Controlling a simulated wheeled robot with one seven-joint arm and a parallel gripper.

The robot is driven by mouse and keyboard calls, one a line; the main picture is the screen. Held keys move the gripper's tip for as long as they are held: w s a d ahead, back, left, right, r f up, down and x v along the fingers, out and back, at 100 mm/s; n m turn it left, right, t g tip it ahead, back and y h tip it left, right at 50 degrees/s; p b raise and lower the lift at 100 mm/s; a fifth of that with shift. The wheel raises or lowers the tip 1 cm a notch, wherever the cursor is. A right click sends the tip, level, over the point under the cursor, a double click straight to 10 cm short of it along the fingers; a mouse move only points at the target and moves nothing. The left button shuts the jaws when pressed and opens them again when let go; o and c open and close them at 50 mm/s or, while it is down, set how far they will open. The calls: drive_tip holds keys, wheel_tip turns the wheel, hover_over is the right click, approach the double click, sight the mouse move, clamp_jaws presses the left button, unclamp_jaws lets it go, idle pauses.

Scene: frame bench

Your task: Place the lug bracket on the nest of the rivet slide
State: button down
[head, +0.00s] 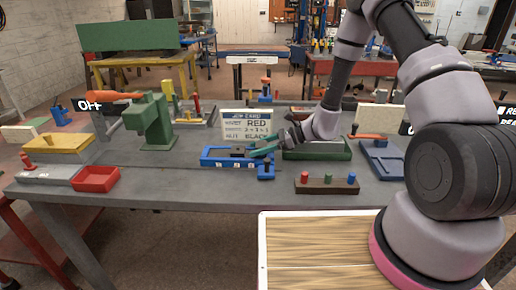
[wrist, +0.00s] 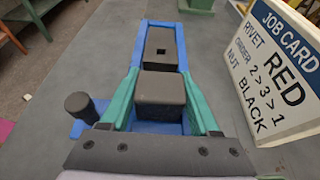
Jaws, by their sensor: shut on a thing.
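The rivet slide is a blue open-topped tray (head: 210,158) on the bench, seen end-on in the wrist view (wrist: 140,50). A dark grey block with a square hole (wrist: 168,48), which looks like the nest, sits inside it at the far part. My gripper (wrist: 163,118) has green fingers and is shut on a plain dark grey block, seemingly the lug bracket (wrist: 162,88). The bracket is over the near part of the tray, on the near side of the holed block. Its underside is hidden, so I cannot tell whether it touches. In the head view my gripper (head: 264,148) is at the tray's right part.
A black knob (wrist: 80,104) stands beside the slide's near end. A job card (head: 246,130) stands close behind the slide. A brown peg block (head: 327,186) is to the right, a green press (head: 154,122) and red tray (head: 96,179) to the left. Bench front is clear.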

drive_tip(key=shift+c, duration=0.6)
unclamp_jaws()
drive_tip(key=shift+f, duration=0.15)
drive_tip(key=shift+d+r, duration=0.3)
drive_tip(key=shift+d, duration=0.05)
drive_tip(key=v, duration=1.1)
drive_tip(key=s+d+r+n+h, duration=0.2)
drive_tip(key=s+r+n, duration=0.15)
drive_tip(key=r, duration=0.55)
drive_tip(key=s+d+r+n+h, duration=0.25)
drive_tip(key=r+n, duration=0.25)
drive_tip(key=r, duration=0.4)
drive_tip(key=s+d+r+n+t+h, duration=0.2)
drive_tip(key=s+d+r+t+h, duration=0.1)
drive_tip(key=s+r, duration=0.3)
drive_tip(key=s+d+r+n+t+h, duration=0.3)
drive_tip(key=s+d+r, duration=0.3)
drive_tip(key=r, duration=0.3)
drive_tip(key=shift+s+d+r+n+t+h, duration=0.35)
drive_tip(key=shift+s+r+t+h, duration=0.1)
drive_tip(key=shift+s, duration=0.25)
